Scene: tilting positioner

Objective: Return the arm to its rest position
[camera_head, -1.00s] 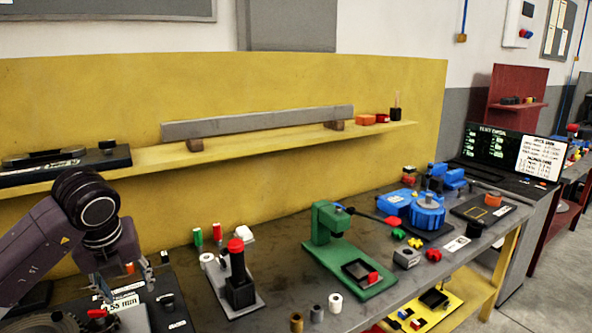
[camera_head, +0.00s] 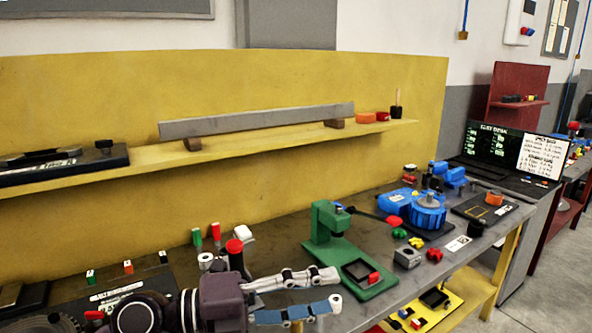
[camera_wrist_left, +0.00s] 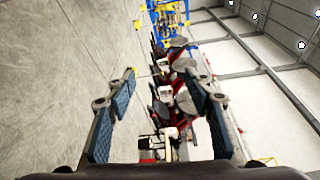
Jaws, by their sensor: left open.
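My left arm comes in along the bottom left of the head view. Its gripper (camera_head: 334,289) points to the right, above the front of the workbench (camera_head: 395,292). The two fingers are spread apart with nothing between them. In the left wrist view the open fingers (camera_wrist_left: 160,103) frame a far part of the hall, with nothing held. My right gripper is not in view. The tilting positioner cannot be made out for certain.
A green press (camera_head: 328,237) stands right behind the gripper. A red-capped black post (camera_head: 235,255) is close behind the wrist. A blue round device (camera_head: 427,212) stands farther right. A yellow shelf (camera_head: 270,141) runs above the bench.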

